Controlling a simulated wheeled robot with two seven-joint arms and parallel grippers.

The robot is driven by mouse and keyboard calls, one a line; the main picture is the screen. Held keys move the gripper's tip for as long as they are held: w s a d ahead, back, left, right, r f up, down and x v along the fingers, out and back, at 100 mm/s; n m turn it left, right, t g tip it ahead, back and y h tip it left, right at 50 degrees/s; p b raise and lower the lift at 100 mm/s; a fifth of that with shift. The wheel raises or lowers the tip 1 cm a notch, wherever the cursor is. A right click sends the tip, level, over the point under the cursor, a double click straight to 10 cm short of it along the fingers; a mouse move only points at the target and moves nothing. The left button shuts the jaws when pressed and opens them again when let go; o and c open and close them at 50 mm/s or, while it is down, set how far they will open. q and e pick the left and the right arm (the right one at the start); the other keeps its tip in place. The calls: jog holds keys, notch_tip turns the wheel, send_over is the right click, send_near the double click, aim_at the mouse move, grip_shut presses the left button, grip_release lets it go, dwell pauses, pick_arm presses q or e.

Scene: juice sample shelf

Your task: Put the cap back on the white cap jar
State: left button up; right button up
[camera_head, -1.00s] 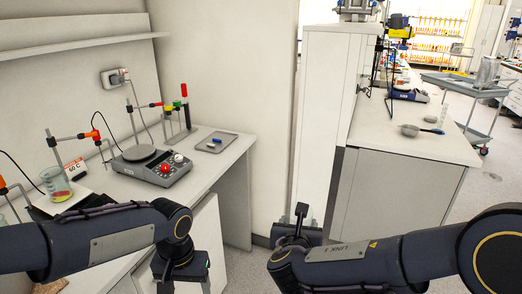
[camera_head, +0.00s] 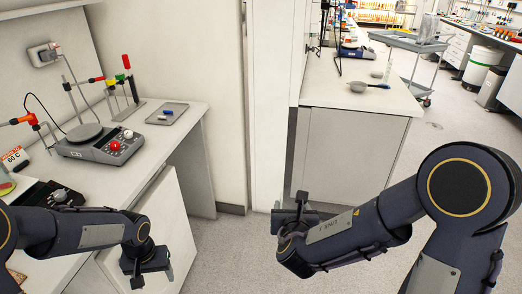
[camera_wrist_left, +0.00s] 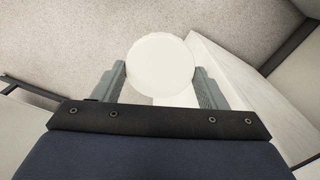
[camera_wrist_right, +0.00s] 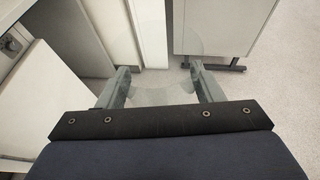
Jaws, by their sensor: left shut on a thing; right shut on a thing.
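My left gripper (camera_wrist_left: 160,85) is shut on a round white cap (camera_wrist_left: 160,65), which shows as a plain white disc between its fingers in the left wrist view. My right gripper (camera_wrist_right: 162,85) is shut on a clear, see-through jar (camera_wrist_right: 162,95), whose faint round outline shows in the right wrist view. In the head view the left gripper (camera_head: 147,265) is at the lower left, beside the left bench. The right gripper (camera_head: 298,205) is near the middle, in front of the far bench. The two grippers are well apart. The cap and jar cannot be made out in the head view.
The left bench holds a hotplate stirrer (camera_head: 100,143) with a red knob, a grey tray (camera_head: 165,113) and a rack with coloured clamps (camera_head: 126,85). A far bench (camera_head: 360,95) holds a small pan (camera_head: 365,87). A cart (camera_head: 408,42) stands beyond. Open floor (camera_head: 425,145) lies right of that bench.

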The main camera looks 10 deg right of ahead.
jog(key=s+a+r+n+y, duration=0.1)
jog(key=s+a+n+y, duration=0.2)
jog(key=a, duration=0.6)
jog(key=shift+s+a+r+n+y, duration=0.25)
jog(key=shift+r+n+y, duration=0.15)
jog(key=shift+y, duration=0.3)
pick_arm(q)
jog(key=w+d+r+m, duration=0.2)
jog(key=w+d+r, duration=0.2)
jog(key=d+r, duration=0.3)
jog(key=w+d+r+m, duration=0.1)
jog(key=w+d+r, duration=0.4)
jog(key=d+r, duration=0.2)
jog(key=s+d+r+m, duration=0.2)
jog(key=s+d+r, duration=0.1)
jog(key=d+r, duration=0.4)
jog(key=s+d+r+m, duration=0.1)
jog(key=s+d+r, duration=0.2)
jog(key=d+r, duration=0.5)
jog(key=shift+s+m, duration=0.35)
jog(key=shift+m, duration=0.05)
jog(key=shift+d, duration=0.1)
